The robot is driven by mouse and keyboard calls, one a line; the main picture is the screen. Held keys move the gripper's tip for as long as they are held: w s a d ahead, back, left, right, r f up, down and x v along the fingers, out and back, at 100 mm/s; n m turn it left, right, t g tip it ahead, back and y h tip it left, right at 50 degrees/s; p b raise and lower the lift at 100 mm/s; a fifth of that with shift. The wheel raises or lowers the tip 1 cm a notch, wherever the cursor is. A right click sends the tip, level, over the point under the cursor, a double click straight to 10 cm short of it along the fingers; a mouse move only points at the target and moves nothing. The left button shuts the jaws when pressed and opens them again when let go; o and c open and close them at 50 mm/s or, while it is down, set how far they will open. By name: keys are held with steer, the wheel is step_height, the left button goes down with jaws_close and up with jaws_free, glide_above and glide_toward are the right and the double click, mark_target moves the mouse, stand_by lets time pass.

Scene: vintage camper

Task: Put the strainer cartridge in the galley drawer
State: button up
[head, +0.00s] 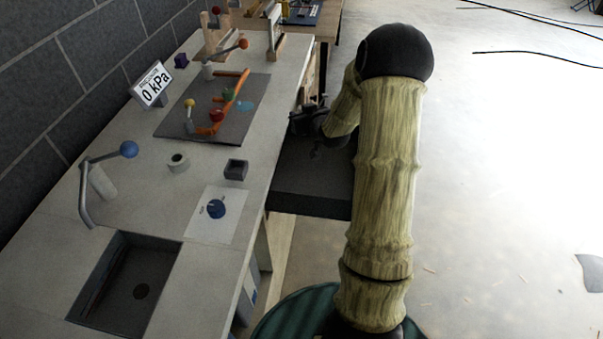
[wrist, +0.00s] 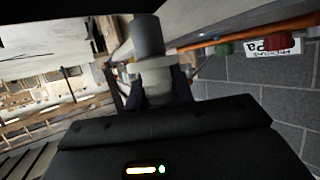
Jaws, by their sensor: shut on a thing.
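My gripper (head: 312,122) is beside the counter's right edge, over the far part of the galley drawer. The dark grey drawer (head: 302,182) stands pulled out from under the counter; my arm hides its right part. In the wrist view my gripper (wrist: 158,92) is shut on the strainer cartridge (wrist: 148,38), a grey cylinder with a paler, wider collar between the dark fingers. In the head view the cartridge cannot be told apart from the dark gripper. I cannot tell its height above the drawer.
The counter (head: 215,270) holds a sink (head: 125,285), a faucet (head: 97,185), a blue knob (head: 216,208), a grey ring (head: 178,162), a small dark square box (head: 236,169) and a panel with orange pipes (head: 180,125). A gauge sign (head: 151,84) reads 0 kPa. Open floor lies right.

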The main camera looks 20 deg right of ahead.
steer(key=f+b, duration=0.2)
steer(key=shift+w+f, duration=0.4)
glide_above(295, 161)
steer(key=s, duration=0.4)
step_height(295, 161, down, 14)
steer(key=shift+r, duration=0.1)
steer(key=shift+w, duration=0.15)
steer(key=x, duration=0.2)
steer(key=p+x, duration=0.1)
steer(key=shift+w+r, duration=0.25)
steer(key=shift+w, duration=0.3)
steer(key=shift+f, duration=0.3)
